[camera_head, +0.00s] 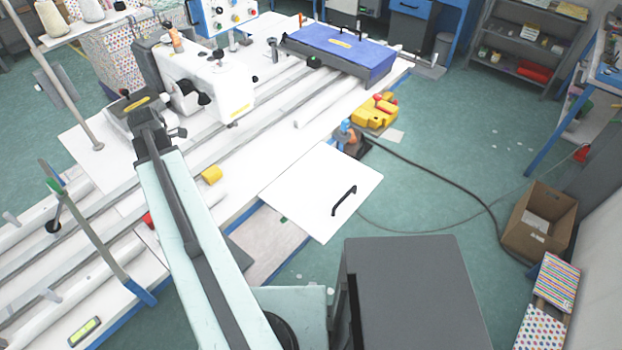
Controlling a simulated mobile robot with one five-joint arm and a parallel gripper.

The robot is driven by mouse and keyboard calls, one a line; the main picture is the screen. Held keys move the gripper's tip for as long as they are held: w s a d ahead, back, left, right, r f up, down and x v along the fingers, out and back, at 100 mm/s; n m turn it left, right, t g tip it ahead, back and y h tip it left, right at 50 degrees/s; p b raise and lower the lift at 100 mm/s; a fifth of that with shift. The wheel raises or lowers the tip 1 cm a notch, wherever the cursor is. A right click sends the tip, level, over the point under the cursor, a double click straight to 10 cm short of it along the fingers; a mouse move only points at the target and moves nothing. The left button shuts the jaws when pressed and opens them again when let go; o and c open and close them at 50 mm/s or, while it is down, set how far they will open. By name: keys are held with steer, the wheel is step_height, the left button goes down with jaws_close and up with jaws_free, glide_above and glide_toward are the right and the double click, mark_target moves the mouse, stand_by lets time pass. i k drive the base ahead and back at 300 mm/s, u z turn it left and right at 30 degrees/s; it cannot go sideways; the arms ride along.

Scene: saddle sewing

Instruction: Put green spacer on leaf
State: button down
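A white flat panel with a black handle, which looks like the leaf (310,190), lies at the right edge of the long white machine table. A tiny green piece (284,219) shows at the panel's lower left edge. A dark green round piece (314,61) sits beside the blue cover at the back. I cannot tell which of these is the green spacer. My pale arm reaches from the bottom to the upper left. Its dark end, my gripper (146,122), is by the white sewing machine, well left of the panel. Its fingers cannot be made out.
The white sewing machine (215,85) and a blue-covered box (345,50) stand on the table. A cable crosses the floor to a cardboard box (540,222).

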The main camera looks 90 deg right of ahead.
mark_target(315, 181)
steer(key=u, duration=0.65)
steer(key=k, duration=1.35)
steer(key=u, duration=0.75)
steer(key=k, duration=1.15)
steer(key=z, duration=0.35)
